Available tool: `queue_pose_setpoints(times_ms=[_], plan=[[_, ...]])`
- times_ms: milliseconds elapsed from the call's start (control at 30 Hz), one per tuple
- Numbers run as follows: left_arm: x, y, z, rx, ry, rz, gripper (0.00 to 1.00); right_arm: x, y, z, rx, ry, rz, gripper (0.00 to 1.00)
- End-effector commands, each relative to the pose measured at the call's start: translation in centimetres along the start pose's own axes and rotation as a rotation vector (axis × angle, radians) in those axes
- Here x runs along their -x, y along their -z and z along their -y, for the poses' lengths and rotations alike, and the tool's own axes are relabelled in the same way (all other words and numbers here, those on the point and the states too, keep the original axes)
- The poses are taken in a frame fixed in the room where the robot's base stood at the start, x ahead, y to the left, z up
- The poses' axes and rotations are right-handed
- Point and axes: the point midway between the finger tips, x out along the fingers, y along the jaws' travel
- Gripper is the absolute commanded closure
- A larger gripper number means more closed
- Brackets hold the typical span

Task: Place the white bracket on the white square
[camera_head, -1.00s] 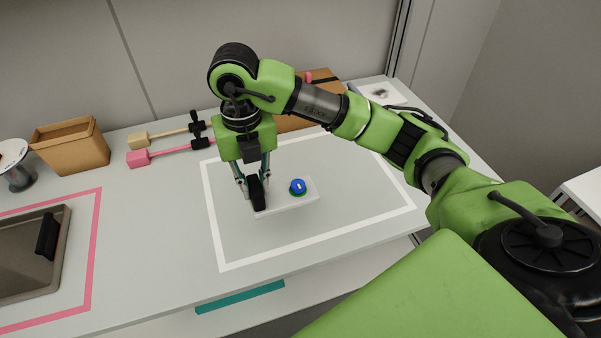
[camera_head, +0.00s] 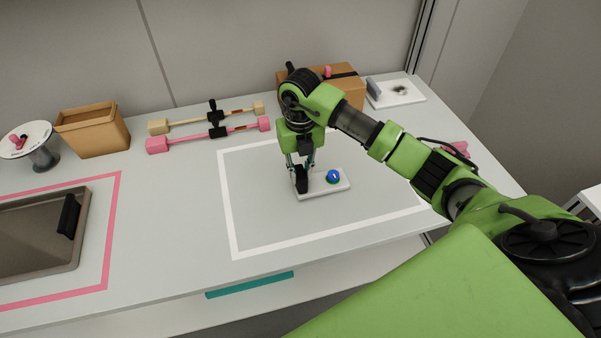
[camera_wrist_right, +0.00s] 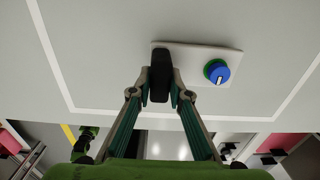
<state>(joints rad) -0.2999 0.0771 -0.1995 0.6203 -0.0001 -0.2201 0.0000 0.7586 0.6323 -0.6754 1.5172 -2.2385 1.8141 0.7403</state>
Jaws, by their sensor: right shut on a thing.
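The white bracket (camera_head: 338,187) is a flat white plate with a black handle at its left end and a blue knob on a green ring at its right. My right gripper (camera_head: 301,180) points down and is shut on the black handle. In the right wrist view the fingers (camera_wrist_right: 160,92) flank the handle, and the white bracket (camera_wrist_right: 195,56) extends to the right. The white square (camera_head: 236,236) is a white outline on the grey table. The bracket is inside it, at or just above the surface; I cannot tell whether it touches. My left gripper is not seen.
A pink outline (camera_head: 113,232) holds a grey tray (camera_head: 60,262) at left. A cardboard box (camera_head: 100,135), two bar-shaped tools (camera_head: 157,145) and a brown box (camera_head: 347,88) stand along the back. A white plate with a grey block (camera_head: 400,98) lies back right. The square's front part is clear.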

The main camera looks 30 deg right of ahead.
Motion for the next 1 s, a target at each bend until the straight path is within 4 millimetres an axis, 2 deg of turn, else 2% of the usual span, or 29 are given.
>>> queue_pose_setpoints(times_ms=[100, 400, 433, 500, 833, 1000], plan=[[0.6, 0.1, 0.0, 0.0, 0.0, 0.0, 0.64, -0.9, -0.1, 0.0, -0.002, -0.002, 0.003, 1.0], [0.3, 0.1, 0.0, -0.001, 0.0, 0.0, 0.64, -1.3, -0.1, 0.0, -0.002, -0.001, 0.004, 1.0], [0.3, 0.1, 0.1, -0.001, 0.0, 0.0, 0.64, -1.4, -0.1, 0.0, -0.002, 0.0, 0.002, 0.8], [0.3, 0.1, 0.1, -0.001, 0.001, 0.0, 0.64, -1.4, 0.0, 0.0, -0.002, 0.0, 0.001, 0.66], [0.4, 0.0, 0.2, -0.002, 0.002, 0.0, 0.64, -1.2, 0.0, 0.0, -0.002, 0.0, 0.001, 0.66], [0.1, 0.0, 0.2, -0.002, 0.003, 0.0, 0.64, 0.2, -0.2, 0.0, -0.002, -0.001, 0.004, 0.66]])
